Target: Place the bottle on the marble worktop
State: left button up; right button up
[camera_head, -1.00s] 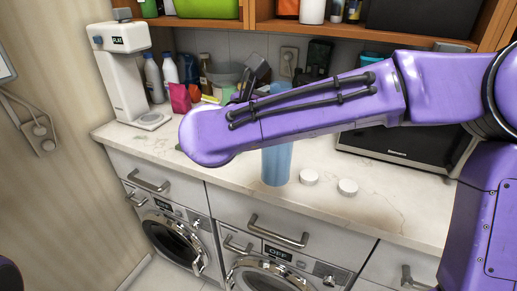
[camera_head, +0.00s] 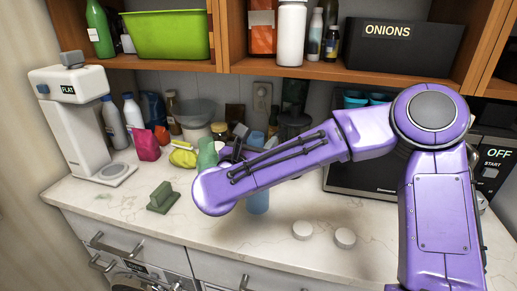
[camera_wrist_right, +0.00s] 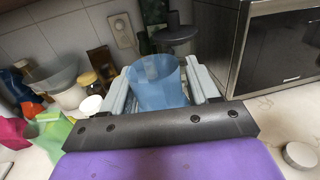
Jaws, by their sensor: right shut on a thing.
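A tall translucent blue vessel (camera_head: 257,203), which looks open at the top, is the bottle-like thing at my right gripper. In the right wrist view the same blue vessel (camera_wrist_right: 158,85) is upright between the two grey fingers of my right gripper (camera_wrist_right: 160,75), which is shut on it. In the head view my purple right arm hides its middle and most of the gripper. Its lower end shows against the marble worktop (camera_head: 120,208); I cannot tell whether it touches. My left gripper is not in view.
Two white round discs (camera_head: 302,231) (camera_head: 345,238) lie on the worktop. A green block-like object (camera_head: 163,198) and a white coffee machine (camera_head: 85,125) stand at the left. Bottles and tubs crowd the back. A microwave (camera_wrist_right: 285,45) is on the right; shelves hang above.

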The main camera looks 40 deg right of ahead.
jog(key=f, duration=0.1)
jog(key=f+p, duration=0.2)
jog(key=shift+s+d+f, duration=0.2)
jog(key=shift+d+f, duration=0.1)
jog(key=shift+d, duration=0.05)
jog(key=o, duration=1.4)
jog(key=shift+w, duration=0.15)
jog(key=shift+c, duration=0.2)
jog(key=shift+s, duration=0.2)
jog(key=b+v, duration=0.5)
jog(key=v, duration=0.7)
